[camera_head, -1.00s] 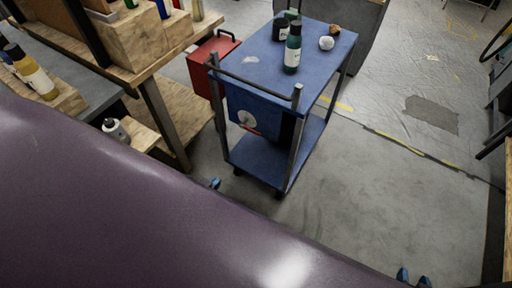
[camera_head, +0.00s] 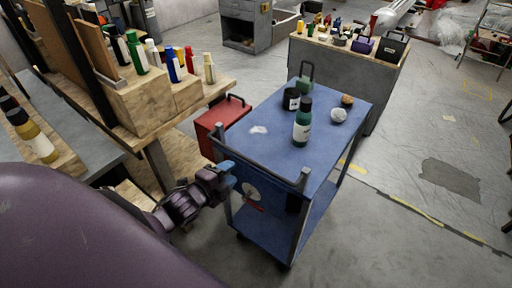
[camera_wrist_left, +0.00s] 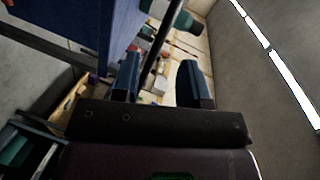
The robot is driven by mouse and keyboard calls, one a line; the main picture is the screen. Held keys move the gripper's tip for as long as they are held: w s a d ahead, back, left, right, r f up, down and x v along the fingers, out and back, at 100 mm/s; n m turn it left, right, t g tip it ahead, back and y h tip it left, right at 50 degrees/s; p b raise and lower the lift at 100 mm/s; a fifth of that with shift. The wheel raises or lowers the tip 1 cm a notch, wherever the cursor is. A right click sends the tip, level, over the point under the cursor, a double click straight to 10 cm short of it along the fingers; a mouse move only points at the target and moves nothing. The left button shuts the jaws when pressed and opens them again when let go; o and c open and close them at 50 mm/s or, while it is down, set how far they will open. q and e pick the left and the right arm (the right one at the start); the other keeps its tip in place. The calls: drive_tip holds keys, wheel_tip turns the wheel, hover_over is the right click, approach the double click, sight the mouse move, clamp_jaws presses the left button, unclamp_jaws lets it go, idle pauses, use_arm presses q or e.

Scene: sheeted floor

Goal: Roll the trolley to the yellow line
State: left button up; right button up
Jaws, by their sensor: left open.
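The blue trolley (camera_head: 330,110) stands upright ahead of me, with bottles and small items on its top and a dark push bar (camera_head: 262,161) at its near end. My left gripper (camera_head: 229,173) is open at the trolley's near left corner, by the post below the bar. In the left wrist view, a dark bar shows between the open fingers (camera_wrist_left: 160,82); I cannot tell whether it touches them. The yellow line (camera_head: 415,209) is a worn, broken strip on the floor to the right of the trolley. My right gripper is out of view.
A wooden workbench (camera_head: 190,108) with bottles stands close on the left, and a red box (camera_head: 222,116) sits between it and the trolley. A grey cabinet (camera_head: 385,75) stands behind the trolley. The floor to the right is clear, with a dark patch (camera_head: 450,178).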

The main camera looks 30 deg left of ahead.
sight(246, 160)
use_arm(q)
drive_tip(key=w+d+f+m, duration=0.1)
drive_tip(key=w+m, duration=0.1)
drive_tip(key=w, duration=0.8)
drive_tip(key=shift+f, duration=0.35)
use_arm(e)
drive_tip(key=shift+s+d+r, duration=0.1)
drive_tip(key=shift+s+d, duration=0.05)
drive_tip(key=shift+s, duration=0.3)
use_arm(q)
drive_tip(key=shift+c, duration=0.3)
clamp_jaws()
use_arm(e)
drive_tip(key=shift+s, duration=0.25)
use_arm(q)
drive_tip(key=shift+w, duration=0.1)
